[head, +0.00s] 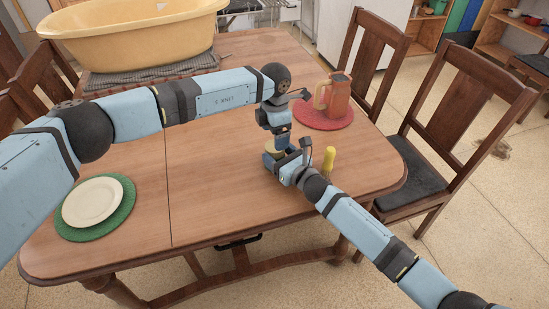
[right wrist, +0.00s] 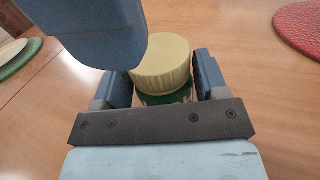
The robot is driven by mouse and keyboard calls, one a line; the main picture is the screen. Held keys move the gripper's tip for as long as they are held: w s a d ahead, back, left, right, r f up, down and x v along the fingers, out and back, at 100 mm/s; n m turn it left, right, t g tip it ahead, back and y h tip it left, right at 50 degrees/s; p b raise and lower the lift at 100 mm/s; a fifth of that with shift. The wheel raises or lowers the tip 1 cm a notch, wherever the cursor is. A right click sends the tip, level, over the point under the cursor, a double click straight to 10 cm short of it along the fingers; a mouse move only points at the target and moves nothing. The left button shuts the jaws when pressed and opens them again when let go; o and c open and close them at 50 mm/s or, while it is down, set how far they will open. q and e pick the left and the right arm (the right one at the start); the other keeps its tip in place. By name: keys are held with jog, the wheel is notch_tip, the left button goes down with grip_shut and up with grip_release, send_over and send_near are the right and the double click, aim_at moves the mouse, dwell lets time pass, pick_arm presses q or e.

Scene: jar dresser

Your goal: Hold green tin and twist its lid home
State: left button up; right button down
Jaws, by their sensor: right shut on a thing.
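The green tin (right wrist: 166,97) stands between the fingers of my right gripper (right wrist: 152,85) in the right wrist view. My right gripper is shut on the tin's body. The cream ribbed lid (right wrist: 160,62) sits on top of the tin; I cannot tell how tightly it is seated. In the head view the lid (head: 269,147) shows only in part, and the tin's body is mostly hidden by my right gripper (head: 276,162). My left gripper (head: 281,141) points down over the lid. Part of it fills the upper left of the right wrist view, and its opening is hidden.
A yellow upright object (head: 328,160) stands just right of my right gripper. An orange pitcher (head: 338,98) stands on a red mat (head: 309,118). A plate (head: 93,201) lies on a green mat at left. A yellow basin (head: 135,40) is at the back. The table's front middle is clear.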

aim_at(275, 156)
pick_arm(q)
jog(key=shift+c, duration=0.5)
jog(key=shift+r+n, duration=1.7)
jog(key=shift+r, duration=0.05)
jog(key=shift+f, duration=0.1)
jog(key=shift+f, duration=3.95)
jog(key=shift+c, duration=0.4)
jog(key=c, duration=0.8)
jog(key=shift+m, duration=1.8)
jog(key=shift+c, duration=0.2)
